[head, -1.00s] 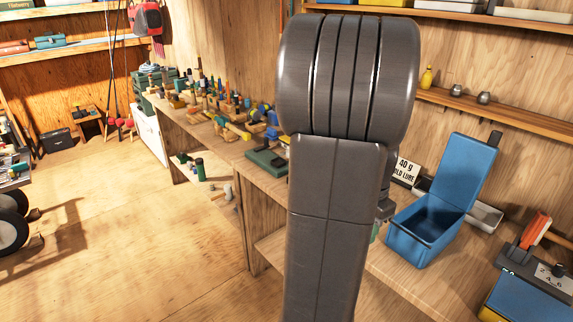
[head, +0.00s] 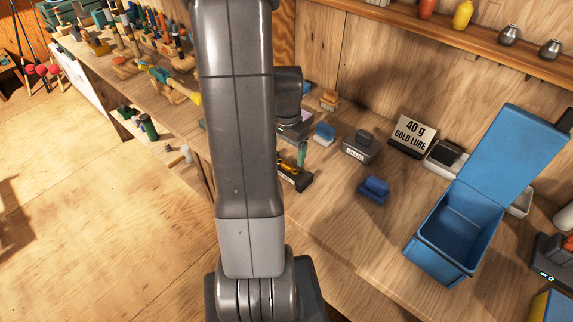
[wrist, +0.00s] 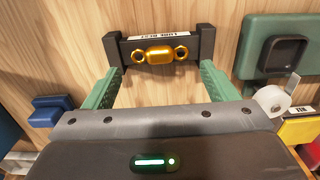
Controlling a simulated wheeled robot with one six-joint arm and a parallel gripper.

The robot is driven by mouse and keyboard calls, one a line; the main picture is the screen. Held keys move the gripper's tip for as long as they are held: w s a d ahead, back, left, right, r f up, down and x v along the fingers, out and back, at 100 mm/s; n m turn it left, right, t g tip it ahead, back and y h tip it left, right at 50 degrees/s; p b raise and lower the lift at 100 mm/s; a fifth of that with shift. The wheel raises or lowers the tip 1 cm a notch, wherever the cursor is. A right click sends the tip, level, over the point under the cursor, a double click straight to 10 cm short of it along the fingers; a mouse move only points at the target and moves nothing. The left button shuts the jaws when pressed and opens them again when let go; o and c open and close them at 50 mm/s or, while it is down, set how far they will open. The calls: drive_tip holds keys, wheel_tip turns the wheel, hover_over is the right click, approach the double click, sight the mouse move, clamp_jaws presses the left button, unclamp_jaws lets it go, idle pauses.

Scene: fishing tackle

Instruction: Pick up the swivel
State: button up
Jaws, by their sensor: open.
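The swivel (wrist: 160,55) is a gold barrel with a ring at each end. It lies across a black rest (wrist: 206,42) with a label on its back bar, in the upper middle of the wrist view. My gripper (wrist: 162,70) is open, its two green fingers apart on either side of the swivel, with nothing held. The fingertips reach close to the rest's posts; I cannot tell if they touch. In the head view my arm hides most of the gripper, and part of the black rest (head: 297,179) shows beside it on the bench.
A blue block (head: 374,189), a grey weight (head: 360,147) and a "40 g gold lure" sign (head: 412,136) stand right of the rest. An open blue box (head: 443,258) is farther right. A tape roll (wrist: 271,100) is right of my gripper. Bare bench lies in front.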

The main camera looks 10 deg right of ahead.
sight(287, 163)
drive_tip(key=shift+s+f, duration=0.1)
drive_tip(key=shift+f, duration=0.35)
drive_tip(key=shift+d+f+p, duration=0.1)
drive_tip(key=shift+f+p, duration=0.35)
drive_tip(key=shift+f, duration=1.45)
drive_tip(key=c, duration=1.1)
drive_tip(key=shift+r, duration=0.1)
